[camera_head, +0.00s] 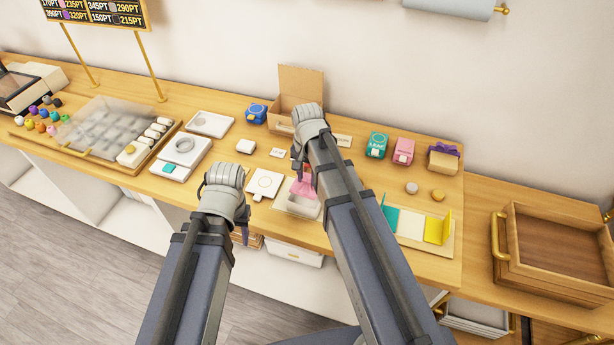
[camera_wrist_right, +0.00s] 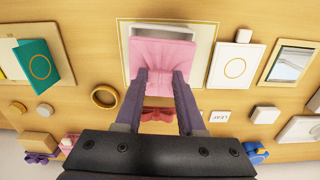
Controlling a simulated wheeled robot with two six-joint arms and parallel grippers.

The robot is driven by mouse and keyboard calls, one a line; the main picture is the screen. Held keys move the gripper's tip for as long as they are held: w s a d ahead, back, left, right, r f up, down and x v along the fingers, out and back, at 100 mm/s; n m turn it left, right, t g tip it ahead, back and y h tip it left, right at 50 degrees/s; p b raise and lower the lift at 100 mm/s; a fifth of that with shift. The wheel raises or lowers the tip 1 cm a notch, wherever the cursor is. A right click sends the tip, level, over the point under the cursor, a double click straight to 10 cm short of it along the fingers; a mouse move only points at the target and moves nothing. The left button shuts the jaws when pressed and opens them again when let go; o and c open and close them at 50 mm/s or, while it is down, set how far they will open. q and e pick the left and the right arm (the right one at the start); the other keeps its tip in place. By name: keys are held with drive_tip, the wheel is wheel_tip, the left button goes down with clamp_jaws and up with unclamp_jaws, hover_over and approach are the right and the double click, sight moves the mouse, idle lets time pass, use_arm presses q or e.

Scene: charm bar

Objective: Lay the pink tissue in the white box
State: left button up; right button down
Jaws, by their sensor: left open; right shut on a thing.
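The pink tissue (camera_head: 303,187) is pinched in my right gripper (camera_head: 300,170), which is shut on it. The right wrist view shows the tissue (camera_wrist_right: 160,52) spread wide beyond the two fingertips (camera_wrist_right: 160,76). The open white box (camera_head: 303,208) sits just below the tissue on a pale mat with a gold border (camera_wrist_right: 128,58). In the right wrist view the tissue covers much of the box (camera_wrist_right: 165,31), leaving its far part visible. I cannot tell whether the tissue touches the box. My left gripper (camera_head: 224,200) is open and empty, to the left of the box at the counter's front.
A white card with a gold circle (camera_head: 264,184) lies left of the box. Teal and yellow cards (camera_head: 437,230) stand to the right. An open cardboard box (camera_head: 298,88), a teal package (camera_head: 376,145) and a pink package (camera_head: 403,151) stand behind. A wooden tray (camera_head: 548,246) is far right.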

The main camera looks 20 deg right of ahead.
drive_tip(key=shift+f+b, duration=3.7)
drive_tip(key=shift+f, duration=0.2)
drive_tip(key=shift+f+b, duration=0.3)
drive_tip(key=shift+b, duration=0.05)
drive_tip(key=c, duration=0.8)
unclamp_jaws()
drive_tip(key=shift+r, duration=0.1)
drive_tip(key=shift+r+p, duration=2.35)
drive_tip(key=shift+p, duration=0.1)
drive_tip(key=o, duration=0.8)
